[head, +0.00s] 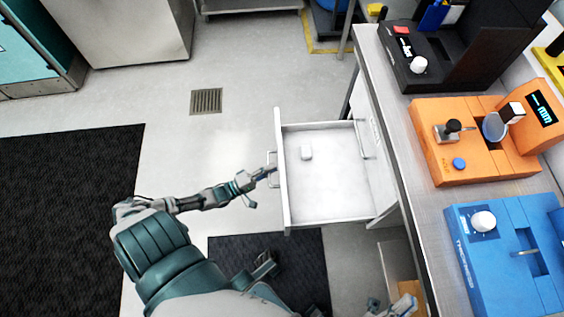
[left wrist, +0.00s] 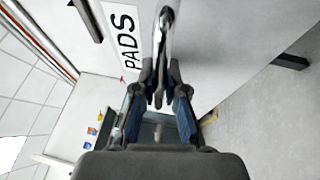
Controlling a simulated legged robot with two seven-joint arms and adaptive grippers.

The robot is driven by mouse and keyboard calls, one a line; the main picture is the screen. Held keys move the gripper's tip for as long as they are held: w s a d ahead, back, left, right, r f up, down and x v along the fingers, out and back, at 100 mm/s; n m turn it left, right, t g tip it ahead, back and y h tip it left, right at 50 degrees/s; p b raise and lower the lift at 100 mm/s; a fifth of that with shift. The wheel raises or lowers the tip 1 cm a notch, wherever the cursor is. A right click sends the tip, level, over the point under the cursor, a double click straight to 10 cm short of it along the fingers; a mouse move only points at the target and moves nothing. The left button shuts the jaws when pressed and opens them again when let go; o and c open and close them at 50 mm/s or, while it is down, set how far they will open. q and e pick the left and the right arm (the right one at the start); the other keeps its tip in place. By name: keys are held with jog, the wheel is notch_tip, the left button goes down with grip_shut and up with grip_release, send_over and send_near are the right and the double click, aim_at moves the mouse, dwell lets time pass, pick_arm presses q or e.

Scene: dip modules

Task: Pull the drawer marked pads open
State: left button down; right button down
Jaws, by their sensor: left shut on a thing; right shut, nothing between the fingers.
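My right gripper (head: 405,306) is low at the bottom of the head view, near the bench's front edge, shut and empty.
The bench top (head: 385,100) to the right carries a black device (head: 440,60), an orange device (head: 465,150) and a blue device (head: 505,250). Open grey floor with a drain (head: 206,101) lies left of the drawer. A dark mat (head: 60,210) covers the floor further left.

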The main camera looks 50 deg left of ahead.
pick_arm(q)
jog(key=shift+s+a+f, duration=0.15)
jog(key=shift+s+a, duration=0.4)
jog(key=shift+a, duration=0.05)
pick_arm(e)
jog(key=shift+w+f, duration=0.1)
jog(key=shift+w, duration=0.05)
pick_arm(q)
jog(key=c, duration=1.4)
grip_release()
jog(key=shift+o, duration=1)
jog(key=shift+a, duration=0.1)
pick_arm(e)
jog(key=shift+w+a, duration=0.15)
jog(key=shift+a, duration=0.15)
pick_arm(q)
jog(key=v, duration=1.2)
pick_arm(e)
jog(key=shift+d, duration=0.15)
